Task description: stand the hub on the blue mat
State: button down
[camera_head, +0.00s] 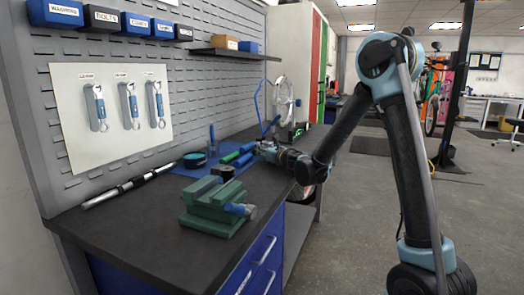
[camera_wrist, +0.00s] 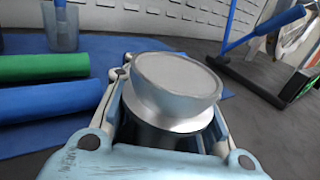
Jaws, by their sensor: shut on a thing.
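My gripper (camera_head: 268,150) is at the right end of the blue mat (camera_head: 186,171), low over the bench. In the wrist view my gripper (camera_wrist: 168,100) is shut on the hub (camera_wrist: 178,80), a silver flanged cylinder with a pale flat end and a dark lower part. The hub sits between the two fingers, its pale end facing up toward the camera. The blue mat (camera_wrist: 115,45) lies behind and left of it. In the head view the hub is too small to make out at the gripper. Whether its underside touches anything is hidden.
A green roll (camera_wrist: 42,67) and a blue roll (camera_wrist: 50,100) lie left of my gripper. A clear cup (camera_wrist: 62,30) stands beyond. A dark round tin (camera_head: 194,159) is on the mat's left. A green vise (camera_head: 214,208) stands in front. A wheel stand (camera_head: 286,105) is behind right.

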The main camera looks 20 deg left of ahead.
jog(key=c, duration=1.2)
grip_release()
jog(key=shift+f, duration=0.1)
jog(key=shift+o, duration=0.2)
jog(key=v, duration=1.2)
jog(key=shift+w+d, duration=0.1)
